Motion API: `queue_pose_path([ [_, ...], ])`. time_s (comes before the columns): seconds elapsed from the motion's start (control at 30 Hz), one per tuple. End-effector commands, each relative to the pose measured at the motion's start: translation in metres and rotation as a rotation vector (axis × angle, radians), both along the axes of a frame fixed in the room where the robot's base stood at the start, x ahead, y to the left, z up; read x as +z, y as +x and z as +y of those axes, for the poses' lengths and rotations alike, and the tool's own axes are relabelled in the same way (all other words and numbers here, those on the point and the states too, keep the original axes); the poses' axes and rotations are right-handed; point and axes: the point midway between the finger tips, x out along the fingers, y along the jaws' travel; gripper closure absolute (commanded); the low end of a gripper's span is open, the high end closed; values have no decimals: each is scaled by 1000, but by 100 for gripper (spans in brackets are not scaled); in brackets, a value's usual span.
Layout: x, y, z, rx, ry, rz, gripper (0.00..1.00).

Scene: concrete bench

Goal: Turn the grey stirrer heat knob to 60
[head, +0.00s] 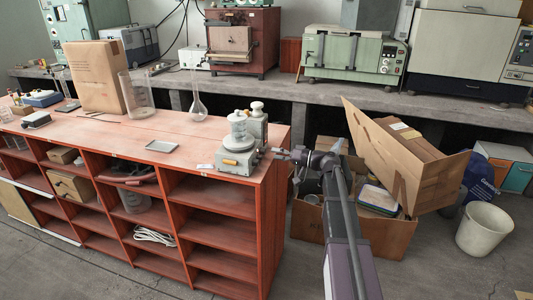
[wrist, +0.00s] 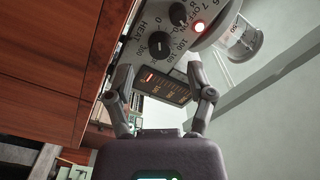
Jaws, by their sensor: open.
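The grey stirrer (head: 236,163) stands at the right front corner of the red bench, with a clear vessel (head: 238,130) on top. In the wrist view its grey panel (wrist: 140,24) shows tilted. The black heat knob (wrist: 159,45) sits beside the word HEAT, with a number scale around it; I cannot read its setting surely. In the head view my gripper (head: 287,154) is just right of the stirrer.
A dark label plate (wrist: 163,84) lies between my fingers in the wrist view. A grey container (head: 257,125) stands behind the stirrer. A grey tray (head: 162,146) lies to its left on the bench (head: 125,140). An open cardboard box (head: 390,225) is on the floor near my arm.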

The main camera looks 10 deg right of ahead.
Motion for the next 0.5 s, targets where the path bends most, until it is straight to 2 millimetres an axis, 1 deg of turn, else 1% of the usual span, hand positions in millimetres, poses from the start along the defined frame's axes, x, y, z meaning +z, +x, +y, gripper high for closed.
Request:
queue_pose_path([
  [0.1,0,8,15,2,0,0,31],
  [0.2,0,14,23,1,0,0,31],
  [0.33,0,18,31,1,0,0,31],
  [0.5,0,20,35,0,0,0,31],
])
